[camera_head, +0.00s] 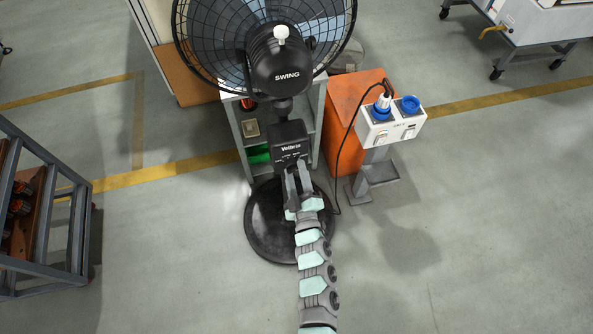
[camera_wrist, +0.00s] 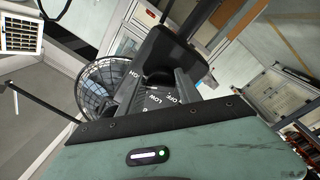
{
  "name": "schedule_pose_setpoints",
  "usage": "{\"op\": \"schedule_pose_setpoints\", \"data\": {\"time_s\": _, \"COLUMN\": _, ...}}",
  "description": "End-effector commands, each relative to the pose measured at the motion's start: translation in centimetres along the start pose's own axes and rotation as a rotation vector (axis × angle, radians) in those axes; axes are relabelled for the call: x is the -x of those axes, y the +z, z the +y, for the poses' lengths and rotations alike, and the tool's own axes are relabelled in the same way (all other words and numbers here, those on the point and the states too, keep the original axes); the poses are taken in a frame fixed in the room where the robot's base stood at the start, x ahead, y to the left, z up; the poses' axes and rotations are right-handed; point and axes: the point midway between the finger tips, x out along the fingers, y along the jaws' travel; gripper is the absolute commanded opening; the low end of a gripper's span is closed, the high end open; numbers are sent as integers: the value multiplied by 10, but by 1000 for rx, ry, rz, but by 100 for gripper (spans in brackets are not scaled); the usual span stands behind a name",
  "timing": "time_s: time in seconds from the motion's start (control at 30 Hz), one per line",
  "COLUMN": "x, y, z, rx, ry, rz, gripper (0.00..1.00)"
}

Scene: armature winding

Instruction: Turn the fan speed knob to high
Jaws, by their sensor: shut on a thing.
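A black pedestal fan (camera_head: 280,60) with a wire cage stands at the top centre of the head view on a round black base (camera_head: 265,235). Its control box (camera_head: 290,143) is halfway up the post. My gripper (camera_head: 297,168) is at the lower front of this box, its fingers close together. In the wrist view, the fan cage (camera_wrist: 105,85) is at the left. The box's dial labels, including LOW and OFF, show around my gripper (camera_wrist: 163,85). My gripper is shut on the fan speed knob, which is mostly hidden by the fingers. The knob's setting cannot be told.
An orange box (camera_head: 352,125) and a grey shelf (camera_head: 245,150) stand behind the fan. A white socket post (camera_head: 390,128) with a cable is at the right. A metal rack (camera_head: 40,210) is at the left. The floor at the lower right is clear.

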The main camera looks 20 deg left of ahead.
Motion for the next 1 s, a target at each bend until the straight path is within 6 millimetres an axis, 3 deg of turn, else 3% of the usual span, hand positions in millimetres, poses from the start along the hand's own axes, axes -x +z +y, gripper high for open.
{"op": "schedule_pose_setpoints", "data": {"time_s": 0.2, "x": 1, "y": 2, "z": -3, "rx": -1, "ry": -4, "rz": -5, "gripper": 1}}
{"op": "schedule_pose_setpoints", "data": {"time_s": 0.23, "x": 1, "y": 2, "z": -3, "rx": -1, "ry": -4, "rz": -4, "gripper": 43}}
{"op": "schedule_pose_setpoints", "data": {"time_s": 0.43, "x": 0, "y": 0, "z": -1, "rx": 0, "ry": -2, "rz": -1, "gripper": 60}}
{"op": "schedule_pose_setpoints", "data": {"time_s": 0.77, "x": 4, "y": 0, "z": 0, "rx": 1, "ry": 0, "rz": 0, "gripper": 60}}
{"op": "schedule_pose_setpoints", "data": {"time_s": 1.0, "x": 42, "y": 0, "z": 0, "rx": 0, "ry": -1, "rz": -3, "gripper": 60}}
